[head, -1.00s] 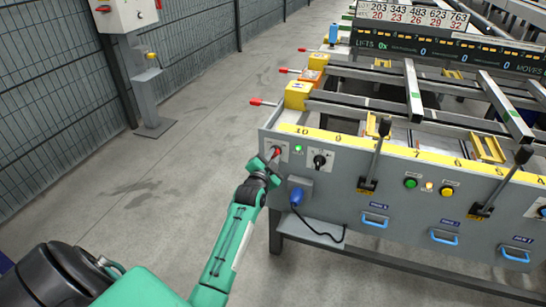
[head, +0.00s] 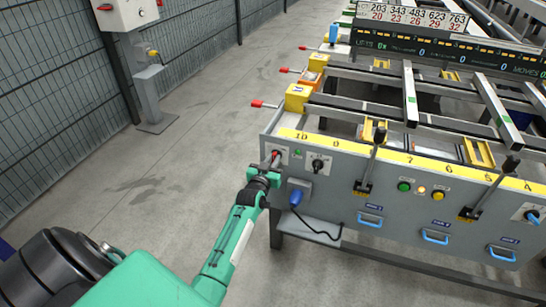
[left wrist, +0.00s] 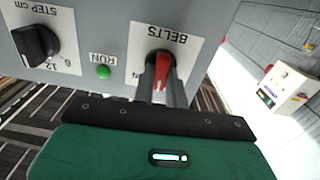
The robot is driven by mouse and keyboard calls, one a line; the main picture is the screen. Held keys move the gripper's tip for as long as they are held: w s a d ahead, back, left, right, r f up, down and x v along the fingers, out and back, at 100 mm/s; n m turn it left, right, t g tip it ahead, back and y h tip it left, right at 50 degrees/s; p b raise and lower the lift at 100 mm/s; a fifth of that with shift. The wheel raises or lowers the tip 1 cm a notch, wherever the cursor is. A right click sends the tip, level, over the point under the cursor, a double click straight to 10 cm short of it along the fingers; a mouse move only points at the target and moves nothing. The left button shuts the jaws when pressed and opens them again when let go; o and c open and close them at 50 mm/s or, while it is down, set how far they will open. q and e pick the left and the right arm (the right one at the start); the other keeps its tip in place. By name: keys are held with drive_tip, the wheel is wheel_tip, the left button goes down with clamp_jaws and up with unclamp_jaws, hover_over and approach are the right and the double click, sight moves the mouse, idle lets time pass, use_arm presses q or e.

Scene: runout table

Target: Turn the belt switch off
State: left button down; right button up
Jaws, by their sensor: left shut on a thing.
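The belt switch (left wrist: 162,68) is a red handle on a white plate marked BELTS, upside down in the left wrist view. In the head view the switch (head: 276,154) is at the upper left corner of the grey front panel. My left gripper (left wrist: 162,88) is shut on the red handle, one dark finger on each side. In the head view my left gripper (head: 268,168) hides part of the switch plate. The handle stands nearly upright in the wrist picture; the position marks are mostly hidden. My right gripper is not in view.
A green RUN lamp (left wrist: 103,72) and a black STEP knob (left wrist: 36,45) are beside the switch. A blue plug (head: 296,197) with a cable is below. Levers, buttons and blue handles run along the panel (head: 335,185).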

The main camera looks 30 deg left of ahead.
use_arm(q)
drive_tip(key=n+p, duration=0.1)
drive_tip(key=n, duration=0.2)
drive_tip(key=shift+n, duration=0.4)
drive_tip(key=shift+a+n+p, duration=0.15)
drive_tip(key=shift+n+p, duration=0.35)
drive_tip(key=shift+n, duration=1.8)
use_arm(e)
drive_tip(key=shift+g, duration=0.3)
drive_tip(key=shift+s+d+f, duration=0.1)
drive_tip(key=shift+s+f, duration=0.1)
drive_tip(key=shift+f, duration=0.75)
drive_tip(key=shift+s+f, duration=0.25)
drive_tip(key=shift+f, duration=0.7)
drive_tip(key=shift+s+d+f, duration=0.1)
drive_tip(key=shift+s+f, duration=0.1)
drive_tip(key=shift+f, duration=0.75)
use_arm(q)
drive_tip(key=c, duration=1.4)
unclamp_jaws()
drive_tip(key=shift+c, duration=0.2)
drive_tip(key=shift+s, duration=0.1)
drive_tip(key=v, duration=1.3)
drive_tip(key=shift+s, duration=0.3)
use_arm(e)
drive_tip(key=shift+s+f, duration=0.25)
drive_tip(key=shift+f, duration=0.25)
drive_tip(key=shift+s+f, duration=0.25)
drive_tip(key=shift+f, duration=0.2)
